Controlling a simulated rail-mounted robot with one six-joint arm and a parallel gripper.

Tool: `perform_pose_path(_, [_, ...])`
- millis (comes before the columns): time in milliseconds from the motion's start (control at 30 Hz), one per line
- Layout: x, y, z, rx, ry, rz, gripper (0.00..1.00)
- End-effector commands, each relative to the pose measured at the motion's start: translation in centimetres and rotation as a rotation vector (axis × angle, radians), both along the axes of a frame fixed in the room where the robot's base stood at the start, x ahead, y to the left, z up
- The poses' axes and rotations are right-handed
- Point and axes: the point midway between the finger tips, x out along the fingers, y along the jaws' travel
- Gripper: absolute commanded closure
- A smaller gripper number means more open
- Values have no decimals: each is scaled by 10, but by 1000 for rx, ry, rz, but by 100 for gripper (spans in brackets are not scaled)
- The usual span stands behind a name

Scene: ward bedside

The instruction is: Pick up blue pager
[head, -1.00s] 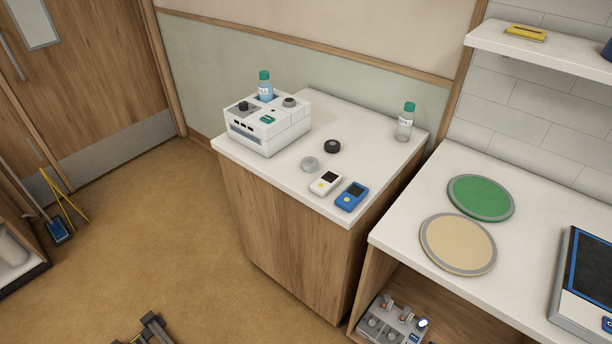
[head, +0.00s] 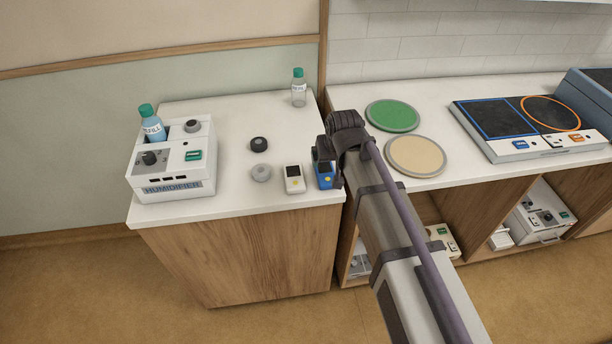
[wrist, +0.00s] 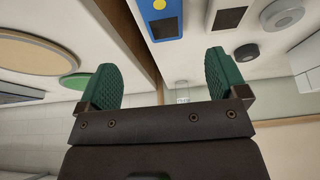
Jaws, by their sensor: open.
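The blue pager (head: 325,178) lies near the front right corner of the white-topped wooden cabinet, to the right of a white pager (head: 294,178). My arm's dark end is over its right side in the head view and hides part of it. In the wrist view the blue pager (wrist: 158,22), with its yellow button, shows at the top edge, partly cut off. My gripper (wrist: 165,72) is open and empty, its two green-padded fingers spread. The pager lies ahead of the fingertips, roughly in line with the gap. I cannot tell the exact height.
A white humidifier (head: 172,170) with a bottle stands on the left of the cabinet top (head: 225,130). A black knob (head: 259,144), a grey knob (head: 261,172) and a clear bottle (head: 299,90) are nearby. Green (head: 392,116) and beige (head: 415,156) discs lie on the right counter.

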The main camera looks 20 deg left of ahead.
Motion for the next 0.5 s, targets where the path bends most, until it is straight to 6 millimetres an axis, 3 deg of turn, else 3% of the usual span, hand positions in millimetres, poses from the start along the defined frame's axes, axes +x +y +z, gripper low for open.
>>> perform_pose_path(200, [14, 9, -48, -1, 1, 1, 8])
perform_pose_path(400, [17, 11, -51, -1, 1, 1, 8])
perform_pose_path(500, [21, 15, -64, -1, 1, 1, 8])
